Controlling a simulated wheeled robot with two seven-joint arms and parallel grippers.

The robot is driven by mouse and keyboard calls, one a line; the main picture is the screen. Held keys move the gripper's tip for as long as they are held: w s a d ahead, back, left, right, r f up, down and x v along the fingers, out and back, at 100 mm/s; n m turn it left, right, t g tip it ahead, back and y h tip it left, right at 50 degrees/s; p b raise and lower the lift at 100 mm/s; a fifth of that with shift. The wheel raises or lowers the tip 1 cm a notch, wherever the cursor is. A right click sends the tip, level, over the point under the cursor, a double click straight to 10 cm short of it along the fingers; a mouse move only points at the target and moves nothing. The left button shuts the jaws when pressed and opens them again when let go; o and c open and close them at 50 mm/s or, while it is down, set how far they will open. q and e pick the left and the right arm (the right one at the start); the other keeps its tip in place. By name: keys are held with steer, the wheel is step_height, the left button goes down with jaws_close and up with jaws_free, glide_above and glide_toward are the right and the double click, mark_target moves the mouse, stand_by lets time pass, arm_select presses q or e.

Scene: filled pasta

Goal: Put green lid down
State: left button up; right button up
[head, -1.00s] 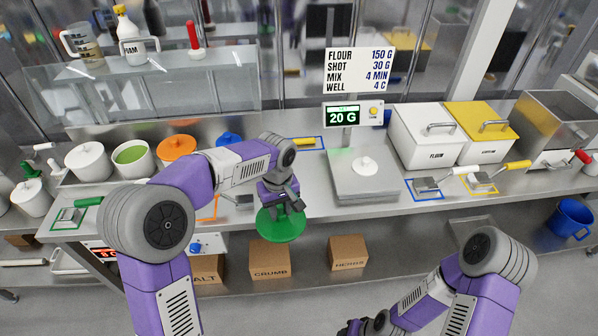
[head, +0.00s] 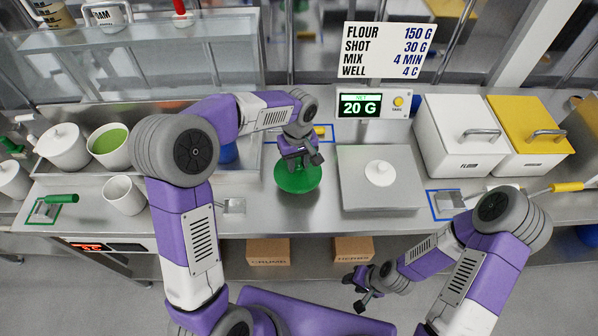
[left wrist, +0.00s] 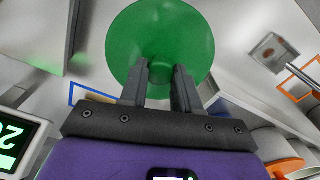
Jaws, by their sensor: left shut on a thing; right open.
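The green lid (head: 298,178) is a round disc with a knob. My left gripper (head: 300,160) is shut on its knob from above, over the counter left of the scale. The left wrist view shows the lid (left wrist: 160,40) flat beyond the two fingers (left wrist: 160,85), which close on the knob. I cannot tell if the lid touches the counter or hangs just above it. A white pot with green contents (head: 110,146) stands uncovered at the left. My right gripper (head: 359,287) is open and empty, low in front of the counter.
A scale (head: 380,190) with a white lid (head: 380,173) on it stands right of the green lid. White and yellow-lidded bins (head: 460,130) are further right. A blue-outlined spot is behind the green lid. A white cup (head: 124,196) and a green-handled scoop (head: 60,199) are at left.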

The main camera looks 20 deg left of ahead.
mark_target(298, 173)
arm_select(q)
steer(key=shift+f+b, duration=0.35)
steer(key=shift+f, duration=2.35)
steer(key=shift+f, duration=0.1)
steer(key=o, duration=1)
steer(key=shift+o, duration=0.2)
step_height(298, 173, up, 12)
steer(key=shift+r+p, duration=0.15)
steer(key=shift+p, duration=0.8)
